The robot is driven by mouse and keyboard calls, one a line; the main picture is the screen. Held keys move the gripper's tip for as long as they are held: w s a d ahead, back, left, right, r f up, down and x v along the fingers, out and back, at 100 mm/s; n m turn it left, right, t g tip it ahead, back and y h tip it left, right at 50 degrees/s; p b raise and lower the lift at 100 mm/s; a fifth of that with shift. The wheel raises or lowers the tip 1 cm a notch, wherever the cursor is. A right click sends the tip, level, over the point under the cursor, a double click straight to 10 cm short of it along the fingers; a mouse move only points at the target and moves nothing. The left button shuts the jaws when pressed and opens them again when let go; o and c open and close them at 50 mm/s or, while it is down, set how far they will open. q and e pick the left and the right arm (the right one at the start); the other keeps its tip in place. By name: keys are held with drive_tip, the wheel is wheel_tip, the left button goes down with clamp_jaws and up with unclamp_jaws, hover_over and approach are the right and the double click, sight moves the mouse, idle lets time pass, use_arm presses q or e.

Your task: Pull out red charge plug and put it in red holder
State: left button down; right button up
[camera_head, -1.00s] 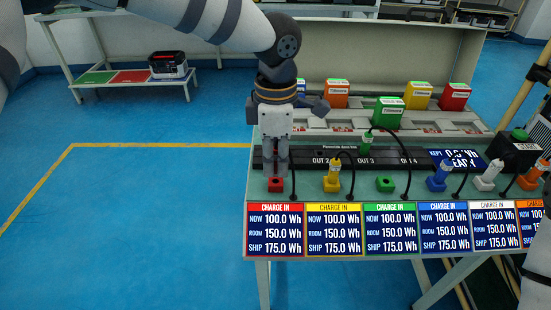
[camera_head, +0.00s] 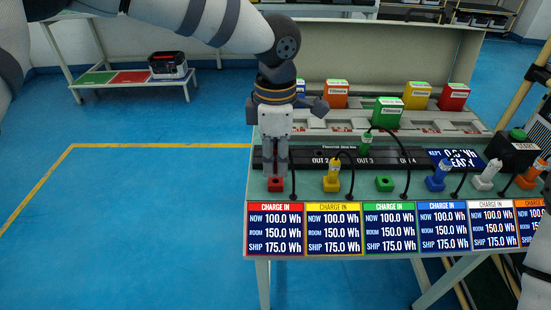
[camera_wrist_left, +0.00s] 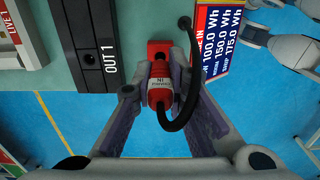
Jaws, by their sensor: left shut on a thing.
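My left gripper (camera_head: 275,172) is upright just above the red holder (camera_head: 275,185) on the front strip of the bench. In the left wrist view, its fingers (camera_wrist_left: 160,85) are shut on the red charge plug (camera_wrist_left: 160,95), from which a black cable curves away to the right. The plug lines up with the red holder (camera_wrist_left: 158,47) beyond it. I cannot tell whether its tip is inside the holder. The fingers mostly hide the plug in the head view. The OUT 1 slot panel (camera_wrist_left: 88,50) beside it has no plug in it. My right gripper is not in view.
A yellow plug (camera_head: 333,170) stands in its holder to the right. The green holder (camera_head: 384,184) is empty, and a green plug (camera_head: 366,143) sits at the black output strip. Blue, white and orange plugs stand farther right. Coloured batteries stand behind. Black cables loop between.

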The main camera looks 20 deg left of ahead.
use_arm(q)
drive_tip(key=shift+f, duration=1.25)
drive_tip(key=c, duration=1.5)
unclamp_jaws()
